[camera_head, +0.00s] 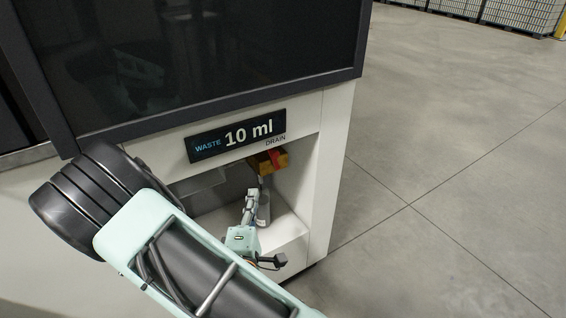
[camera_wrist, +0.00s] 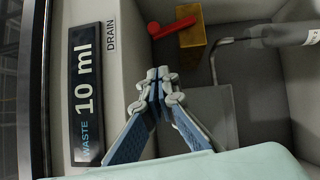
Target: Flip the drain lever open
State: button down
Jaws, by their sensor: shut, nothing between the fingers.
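The red drain lever (camera_head: 277,158) sits on a brass valve block (camera_head: 262,163) at the top of the recess, under the DRAIN label. In the wrist view the lever (camera_wrist: 175,30) lies across the front of the brass block (camera_wrist: 192,32), its rounded end pointing left. My gripper (camera_head: 252,193) is inside the recess, below the valve in the head view. In the wrist view my gripper (camera_wrist: 158,76) has its fingertips together and empty, a short gap below the lever and not touching it.
A grey container (camera_head: 264,211) stands in the recess beside my gripper; a bent metal tube (camera_wrist: 219,48) is near its end in the wrist view. The display (camera_head: 236,136) above reads "WASTE 10 ml". The recess side wall (camera_head: 318,185) bounds the right. Open floor lies beyond.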

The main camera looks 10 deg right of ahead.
send_near(274, 155)
jog(key=w+a, duration=0.3)
jog(key=w, duration=0.1)
jog(key=w+d, duration=0.1)
jog(key=w+d+b, duration=0.1)
jog(key=w+d, duration=0.1)
jog(key=shift+d+f, duration=0.15)
jog(key=shift+d, duration=0.2)
jog(key=shift+w+d+r+m+p, duration=0.15)
jog(key=shift+d+r+m+p, duration=0.15)
jog(key=shift+d+r+p, duration=0.2)
jog(key=shift+w+d+m+g, duration=0.1)
jog(key=shift+d+m+g, duration=0.2)
jog(key=shift+m+g, duration=0.1)
